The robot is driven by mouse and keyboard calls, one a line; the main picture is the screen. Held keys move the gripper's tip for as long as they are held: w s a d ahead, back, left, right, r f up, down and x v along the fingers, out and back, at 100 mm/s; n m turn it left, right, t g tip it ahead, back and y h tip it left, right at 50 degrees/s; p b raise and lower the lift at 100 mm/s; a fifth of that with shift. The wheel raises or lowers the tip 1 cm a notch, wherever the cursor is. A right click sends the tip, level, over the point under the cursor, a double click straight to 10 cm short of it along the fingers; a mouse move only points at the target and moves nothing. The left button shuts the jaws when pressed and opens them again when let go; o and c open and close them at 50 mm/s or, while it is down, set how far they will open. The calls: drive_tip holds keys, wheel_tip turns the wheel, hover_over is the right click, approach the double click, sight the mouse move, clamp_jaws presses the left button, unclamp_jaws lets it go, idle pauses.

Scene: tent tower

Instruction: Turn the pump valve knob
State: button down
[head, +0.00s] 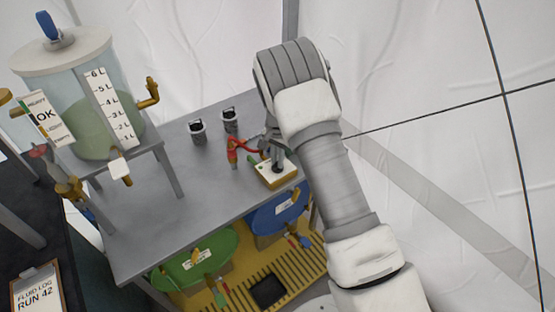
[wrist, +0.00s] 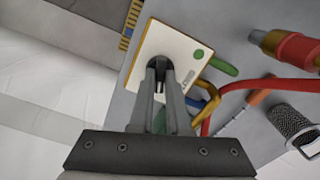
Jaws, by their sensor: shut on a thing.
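The pump box (head: 277,173) has a cream top and stands at the right end of the grey table. In the wrist view its top panel (wrist: 188,45) shows a green dot at its right. The dark valve knob (wrist: 160,68) sits on this panel, partly hidden behind the fingers. My gripper (wrist: 160,84) points down at the panel, with its two fingers closed on the knob. In the head view my gripper (head: 275,160) is small, above the box and partly hidden by my arm.
A red hose (head: 248,146) lies left of the box. Two small dark cups (head: 198,130) (head: 230,120) stand behind it. A clear tank (head: 85,95) with green liquid stands at left. Green (head: 195,262) and blue (head: 277,213) containers sit below the grey tabletop (head: 160,215).

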drive_tip(key=shift+n, duration=0.3)
drive_tip(key=n+b, duration=0.2)
drive_tip(key=n, duration=0.3)
drive_tip(key=shift+f+b, duration=0.1)
drive_tip(key=shift+b, duration=0.25)
drive_tip(key=n+b, duration=0.1)
drive_tip(key=n, duration=0.5)
idle(0.5)
drive_tip(key=c, duration=0.9)
unclamp_jaws()
wheel_tip(320, 180, up, 18)
drive_tip(key=shift+f+p, duration=0.2)
drive_tip(key=shift+p, duration=0.45)
drive_tip(key=shift+r, duration=0.1)
